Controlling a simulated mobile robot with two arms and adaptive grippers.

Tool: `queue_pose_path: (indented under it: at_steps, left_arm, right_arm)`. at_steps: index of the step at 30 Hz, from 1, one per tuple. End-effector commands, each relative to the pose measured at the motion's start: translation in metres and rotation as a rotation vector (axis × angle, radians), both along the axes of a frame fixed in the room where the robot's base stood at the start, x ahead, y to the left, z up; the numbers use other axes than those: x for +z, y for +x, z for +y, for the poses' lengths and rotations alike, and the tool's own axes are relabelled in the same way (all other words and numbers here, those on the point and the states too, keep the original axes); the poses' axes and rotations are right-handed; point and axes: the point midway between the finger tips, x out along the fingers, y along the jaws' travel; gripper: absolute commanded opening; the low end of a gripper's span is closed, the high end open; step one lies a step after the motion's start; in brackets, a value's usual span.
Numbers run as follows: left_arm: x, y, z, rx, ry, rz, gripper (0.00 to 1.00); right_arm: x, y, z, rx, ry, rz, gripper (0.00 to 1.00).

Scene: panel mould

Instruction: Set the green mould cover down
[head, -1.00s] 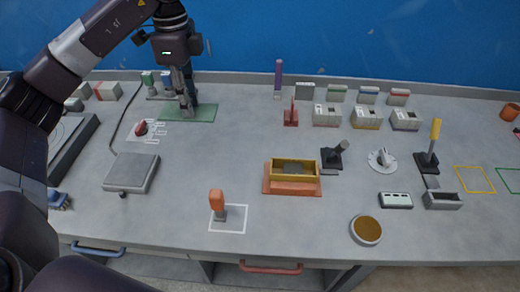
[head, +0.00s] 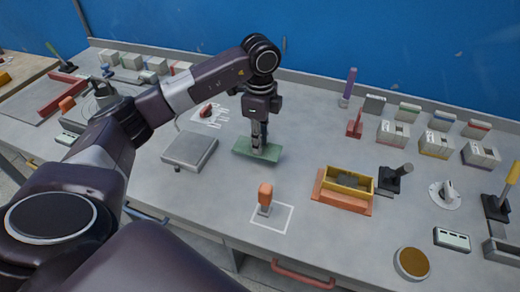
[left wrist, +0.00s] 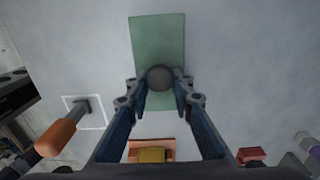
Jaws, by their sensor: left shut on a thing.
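The green mould cover (head: 243,153) is a flat rectangular plate at mid table in the head view, between the grey scale and the mould. My left gripper (head: 260,148) points down at it. In the left wrist view the cover (left wrist: 158,38) has a dark round knob (left wrist: 160,77) between the fingertips of my left gripper (left wrist: 160,88), which is shut on it. I cannot tell whether the cover touches the table. The yellow mould frame (head: 348,178) sits on an orange base (head: 340,203) to the right. My right gripper is out of view.
An orange-handled tool (head: 265,197) stands at a white outlined square (head: 286,220) in front of the cover. The grey scale (head: 189,150) is to its left. A black-handled tool (head: 395,178) stands right of the mould. Table between cover and mould is clear.

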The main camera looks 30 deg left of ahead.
Motion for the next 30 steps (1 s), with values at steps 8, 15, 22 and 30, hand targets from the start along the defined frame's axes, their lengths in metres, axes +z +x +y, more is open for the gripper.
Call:
queue_pose_path:
  at_steps: [8, 15, 22, 30]
  left_arm:
    - [-0.037, -0.001, 0.0, -0.001, 0.001, 0.002, 0.0]
    - [-0.04, 0.0, 0.0, -0.001, 0.001, 0.0, 0.0]
    - [-0.043, 0.0, 0.0, -0.001, 0.001, 0.001, 0.27]
    - [-0.043, -0.001, 0.0, -0.001, 0.001, 0.002, 0.39]
  right_arm:
    - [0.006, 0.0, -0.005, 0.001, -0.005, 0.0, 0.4]
    - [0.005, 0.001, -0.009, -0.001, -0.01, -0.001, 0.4]
    - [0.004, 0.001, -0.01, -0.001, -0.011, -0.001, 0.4]
    - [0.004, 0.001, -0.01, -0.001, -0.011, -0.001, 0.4]
